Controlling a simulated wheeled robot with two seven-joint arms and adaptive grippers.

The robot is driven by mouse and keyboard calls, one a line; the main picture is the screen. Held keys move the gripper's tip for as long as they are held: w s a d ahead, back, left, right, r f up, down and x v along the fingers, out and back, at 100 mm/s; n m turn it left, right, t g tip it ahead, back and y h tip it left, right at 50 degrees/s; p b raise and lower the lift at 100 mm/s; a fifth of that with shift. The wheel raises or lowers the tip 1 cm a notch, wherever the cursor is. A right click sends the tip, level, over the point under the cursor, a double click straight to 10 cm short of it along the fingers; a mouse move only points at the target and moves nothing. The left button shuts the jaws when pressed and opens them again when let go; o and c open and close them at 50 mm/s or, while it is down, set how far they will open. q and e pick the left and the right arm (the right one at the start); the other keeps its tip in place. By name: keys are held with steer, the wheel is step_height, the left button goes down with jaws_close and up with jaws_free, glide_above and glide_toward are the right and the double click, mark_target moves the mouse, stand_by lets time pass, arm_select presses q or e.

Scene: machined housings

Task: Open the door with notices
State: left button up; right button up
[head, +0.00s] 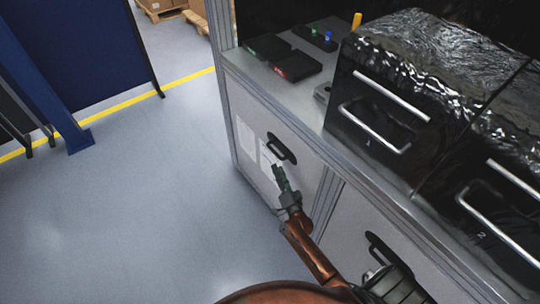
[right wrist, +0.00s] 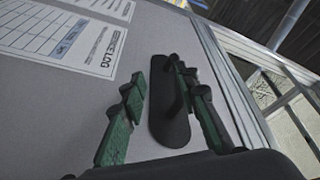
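The door with notices (head: 304,178) is a light grey cabinet door under the worktop in the head view, and it looks shut. Two paper sheets (head: 246,138) are fixed on it, and the printed notices also show in the right wrist view (right wrist: 62,36). Its black handle (head: 281,147) sits near the top, right of the sheets. My right gripper (head: 279,172) is just in front of the door, close below the handle. In the right wrist view its green-padded fingers are apart, with the handle's dark plate (right wrist: 172,128) showing between them; contact cannot be told. My left gripper is out of view.
A second grey door with a black handle (head: 388,252) is at the lower right. Black drawer units (head: 385,105) and small black trays (head: 297,66) stand on the worktop. Blue partitions (head: 75,50) stand at left. The floor (head: 140,190) left of the cabinet is clear.

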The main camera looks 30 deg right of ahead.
mark_target(273, 149)
steer(key=shift+m+t+h, duration=0.3)
steer(key=shift+m+h, duration=0.2)
steer(key=shift+m, duration=0.1)
steer(key=w+r, duration=0.1)
steer(key=w, duration=0.1)
steer(key=w+d+r, duration=0.1)
steer(key=w+r, duration=0.1)
steer(key=w, duration=0.1)
steer(key=w+d+r+b, duration=0.1)
steer(key=w, duration=0.2)
steer(key=shift+w+d+r, duration=0.1)
steer(key=shift+d+r, duration=0.1)
steer(key=shift+r, duration=0.05)
steer(key=shift+c, duration=0.6)
jaws_close()
